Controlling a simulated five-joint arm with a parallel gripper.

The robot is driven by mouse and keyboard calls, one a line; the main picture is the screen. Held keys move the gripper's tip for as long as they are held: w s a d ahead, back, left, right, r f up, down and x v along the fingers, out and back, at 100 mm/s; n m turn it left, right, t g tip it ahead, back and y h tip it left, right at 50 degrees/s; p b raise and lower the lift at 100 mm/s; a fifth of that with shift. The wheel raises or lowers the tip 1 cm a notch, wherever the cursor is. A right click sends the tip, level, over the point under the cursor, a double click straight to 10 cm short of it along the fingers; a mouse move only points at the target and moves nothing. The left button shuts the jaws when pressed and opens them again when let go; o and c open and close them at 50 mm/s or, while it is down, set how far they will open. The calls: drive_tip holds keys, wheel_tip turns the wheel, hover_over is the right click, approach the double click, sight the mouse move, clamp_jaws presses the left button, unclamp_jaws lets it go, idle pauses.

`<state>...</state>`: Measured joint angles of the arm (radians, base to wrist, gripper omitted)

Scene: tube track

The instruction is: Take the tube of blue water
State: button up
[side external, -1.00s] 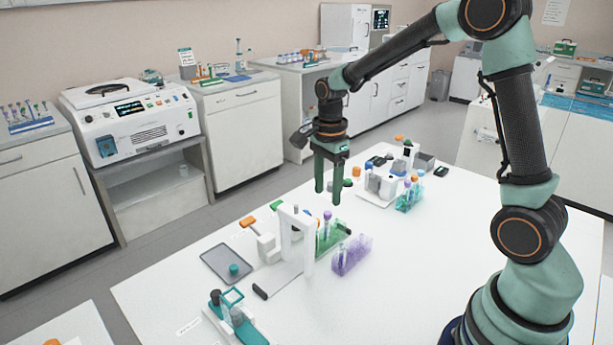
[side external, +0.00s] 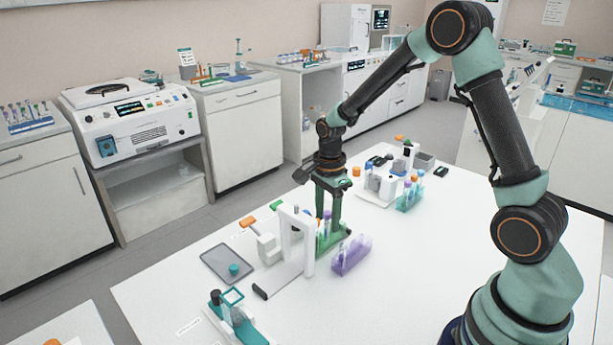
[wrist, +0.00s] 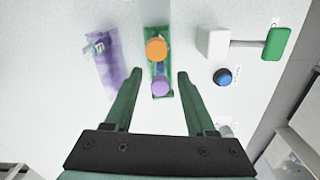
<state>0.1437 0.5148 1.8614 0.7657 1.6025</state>
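My gripper (side external: 329,220) is lowered over the green rack (side external: 343,234), fingers apart and empty. In the wrist view, my gripper (wrist: 157,82) has its fingers on either side of this green rack (wrist: 168,64), with a gap to each. An orange-capped tube (wrist: 156,49) and a purple-capped tube (wrist: 160,86) stand in it, the purple cap nearer my gripper. In the side view a finger partly hides the purple-capped tube (side external: 327,216). The caps hide the liquid from above, so I cannot tell which tube holds blue water.
A purple rack (side external: 352,255) stands beside the green one, closer to the side camera. A white stand (side external: 309,245) is close to the left of my gripper. A teal rack with several tubes (side external: 409,200) is farther back. The table's right part is clear.

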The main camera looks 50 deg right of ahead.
clamp_jaws()
drive_tip(key=shift+r, duration=0.1)
wheel_tip(320, 180, up, 20)
idle(0.6)
